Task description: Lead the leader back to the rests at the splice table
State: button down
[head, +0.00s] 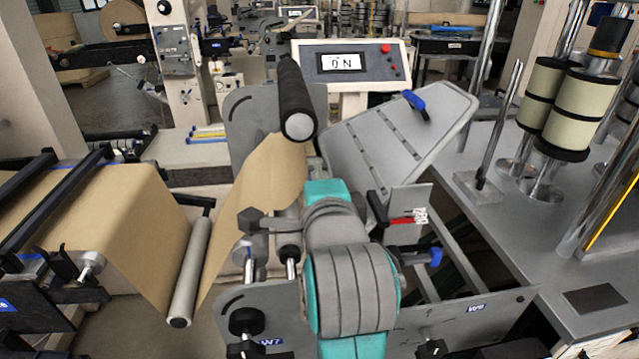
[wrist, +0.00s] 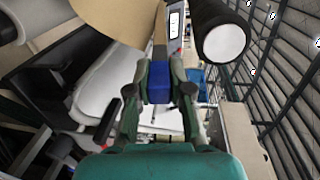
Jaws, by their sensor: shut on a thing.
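The kraft leader (head: 262,180) runs up from a grey idler roller (head: 190,272) on the left to a tapered end beside a black roller (head: 297,100). In the wrist view the brown leader (wrist: 118,18) and the black roller's white end (wrist: 224,43) lie above my gripper (wrist: 160,88). My gripper is shut on a small blue piece (wrist: 160,92), which seems to be at the leader's end; the join is not clear. In the head view my wrist hides the fingertips. A slotted grey tilted plate (head: 385,140), likely the splice table, stands right of my arm.
A kraft web (head: 105,225) runs over black bars at left. A control panel (head: 350,62) stands behind the black roller. A grey bench with posts and cream rolls (head: 580,105) is at right. A grey side plate (head: 455,318) and rails lie close around my arm.

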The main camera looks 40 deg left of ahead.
jog(key=shift+f, duration=0.15)
jog(key=shift+d+f+t+y, duration=0.1)
jog(key=shift+f+t+y, duration=0.3)
jog(key=shift+f, duration=0.5)
